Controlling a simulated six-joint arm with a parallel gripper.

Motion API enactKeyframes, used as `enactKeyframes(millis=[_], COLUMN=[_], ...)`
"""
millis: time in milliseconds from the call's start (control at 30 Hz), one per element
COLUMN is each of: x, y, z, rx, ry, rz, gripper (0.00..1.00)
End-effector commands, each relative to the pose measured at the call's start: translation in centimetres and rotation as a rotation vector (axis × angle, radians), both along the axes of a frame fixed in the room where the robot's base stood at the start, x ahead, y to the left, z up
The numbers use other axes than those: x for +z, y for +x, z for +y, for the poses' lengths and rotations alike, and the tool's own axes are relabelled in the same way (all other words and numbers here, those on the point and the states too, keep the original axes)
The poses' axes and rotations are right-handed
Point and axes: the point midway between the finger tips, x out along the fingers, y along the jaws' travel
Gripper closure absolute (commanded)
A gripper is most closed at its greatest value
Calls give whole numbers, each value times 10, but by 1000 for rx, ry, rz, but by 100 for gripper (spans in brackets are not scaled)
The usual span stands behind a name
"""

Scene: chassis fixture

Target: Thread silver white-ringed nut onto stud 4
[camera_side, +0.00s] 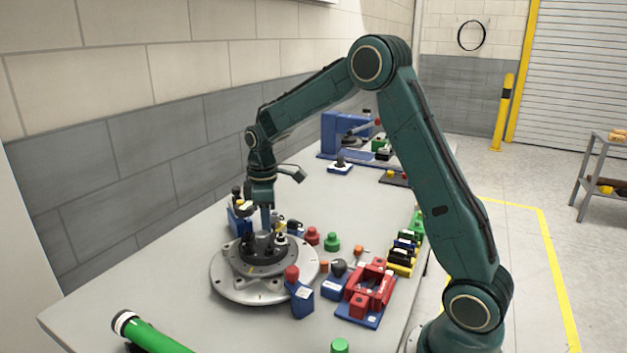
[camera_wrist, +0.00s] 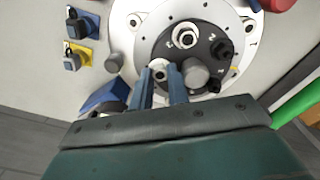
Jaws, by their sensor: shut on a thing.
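My gripper (camera_side: 264,222) points down over the black hub (camera_side: 250,262) of the round chassis fixture (camera_side: 232,289). In the wrist view, my gripper's two blue fingers (camera_wrist: 161,82) are closed on a small silver nut (camera_wrist: 160,72) with a dark centre, at the edge of the hub (camera_wrist: 172,53). A white-ringed piece (camera_wrist: 185,33) sits on the hub farther in. Dark pieces (camera_wrist: 222,48) sit to its right, and a plain grey cylinder (camera_wrist: 196,73) stands just right of my fingers. The fingers partly hide the nut, so I cannot tell whether it touches a stud.
A blue block with a red knob (camera_side: 300,297) stands at the fixture's front right. A red fixture on a blue base (camera_side: 366,291) and red and green knobs (camera_side: 331,242) lie to the right. A green cylinder (camera_side: 155,336) lies front left. Blue and yellow blocks (camera_wrist: 78,54) flank the wrist view's left.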

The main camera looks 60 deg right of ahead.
Motion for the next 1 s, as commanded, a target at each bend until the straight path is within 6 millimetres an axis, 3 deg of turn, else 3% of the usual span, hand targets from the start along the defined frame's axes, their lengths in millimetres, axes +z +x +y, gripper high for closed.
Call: enactKeyframes(millis=[267,700,1000], x=[0,-1,-1], y=[0,0,0], z=[0,0,0], rx=[-13,-273,-298], ry=[1,0,0], rz=[1,0,0], gripper=[100,100,100])
